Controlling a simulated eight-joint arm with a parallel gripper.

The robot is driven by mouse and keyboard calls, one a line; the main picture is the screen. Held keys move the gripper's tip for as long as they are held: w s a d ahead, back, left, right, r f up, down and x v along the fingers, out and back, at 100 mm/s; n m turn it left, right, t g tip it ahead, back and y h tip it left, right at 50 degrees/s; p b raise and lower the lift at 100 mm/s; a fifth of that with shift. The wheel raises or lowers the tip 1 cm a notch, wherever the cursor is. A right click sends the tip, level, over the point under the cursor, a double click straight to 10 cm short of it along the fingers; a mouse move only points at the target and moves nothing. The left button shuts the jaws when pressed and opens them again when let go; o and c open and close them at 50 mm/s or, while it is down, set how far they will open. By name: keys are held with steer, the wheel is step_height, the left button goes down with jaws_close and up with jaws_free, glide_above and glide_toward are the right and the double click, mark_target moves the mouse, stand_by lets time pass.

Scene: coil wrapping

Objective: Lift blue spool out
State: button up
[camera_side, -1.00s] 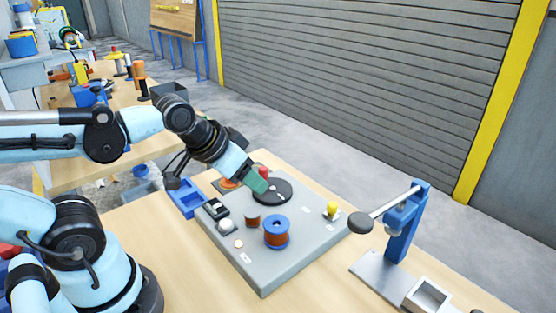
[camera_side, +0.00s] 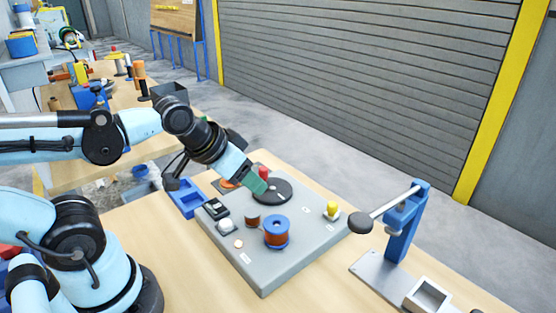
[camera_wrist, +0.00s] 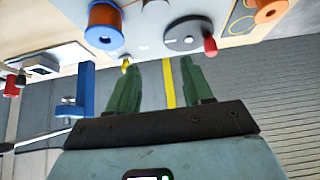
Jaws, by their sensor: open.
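The blue spool (camera_side: 277,231), wound with copper-coloured wire, stands upright on the grey board (camera_side: 262,270) in the side view. It also shows at the top left of the wrist view (camera_wrist: 104,38), cut off by the frame edge. My gripper (camera_side: 258,184) is above the dark disc (camera_side: 280,190), behind and left of the spool and apart from it. Its two green fingers (camera_wrist: 160,85) are spread with nothing between them in the wrist view.
A smaller copper-brown coil (camera_side: 252,220) stands just left of the spool. A red knob (camera_side: 263,171) is by the disc, close to my fingers. A yellow knob (camera_side: 332,208) is to the right. A blue lever stand (camera_side: 404,230) is beyond the board's right side.

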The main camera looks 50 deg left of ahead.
steer(key=shift+o, duration=0.2)
stand_by(0.3)
steer(key=o, duration=0.5)
steer(key=n+g, duration=0.7)
steer(key=n, duration=0.2)
glide_toward(276, 225)
steer(key=shift+w+f, duration=0.1)
steer(key=shift+f, duration=4.7)
